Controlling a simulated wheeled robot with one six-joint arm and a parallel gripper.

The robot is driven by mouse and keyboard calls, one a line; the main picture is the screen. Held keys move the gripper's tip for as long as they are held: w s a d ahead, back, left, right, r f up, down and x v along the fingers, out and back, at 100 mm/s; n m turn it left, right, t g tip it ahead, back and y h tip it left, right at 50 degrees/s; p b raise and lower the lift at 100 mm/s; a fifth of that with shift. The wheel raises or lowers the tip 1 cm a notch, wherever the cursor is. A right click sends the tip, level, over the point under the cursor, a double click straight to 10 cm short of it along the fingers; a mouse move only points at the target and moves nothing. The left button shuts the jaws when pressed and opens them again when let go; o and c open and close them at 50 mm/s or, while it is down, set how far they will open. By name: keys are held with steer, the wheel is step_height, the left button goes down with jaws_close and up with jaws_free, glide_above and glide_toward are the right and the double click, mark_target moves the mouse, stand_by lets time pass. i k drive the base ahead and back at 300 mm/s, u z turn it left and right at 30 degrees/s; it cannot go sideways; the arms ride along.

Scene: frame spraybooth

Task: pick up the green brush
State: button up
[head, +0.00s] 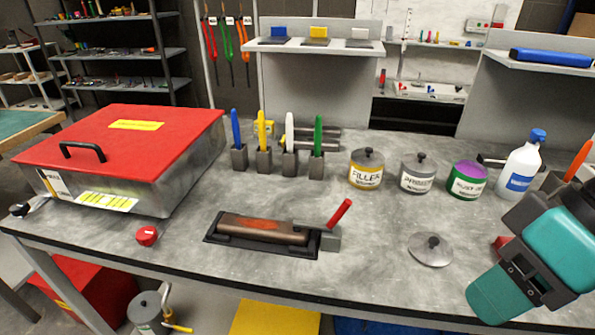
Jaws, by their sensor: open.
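The green brush (318,135) stands upright in a small grey block holder (317,165). It is the rightmost of a row of similar brushes near the back of the grey workbench (180,252). The white brush (289,130) stands just left of it, then the yellow brush (262,130) and the blue brush (236,126), each in its own holder. The green brush's upper part shows clear of the holder; its lower end is hidden inside. My teal and dark arm parts fill the lower right, well apart from the brush. I cannot make out my gripper's fingertips.
The filler tin (366,170) stands right of the green brush, followed by another grey tin (418,174), a green and purple tin (466,180) and a white bottle (520,168). A red-lidded box (120,140) occupies the left.

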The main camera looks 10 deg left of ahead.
mark_target(317, 135)
steer(key=k, duration=1.3)
steer(key=u, duration=0.65)
steer(key=i, duration=0.45)
steer(key=u, duration=0.8)
steer(key=i, duration=0.75)
steer(key=z, duration=0.65)
steer(key=i, duration=0.65)
steer(key=z, duration=0.8)
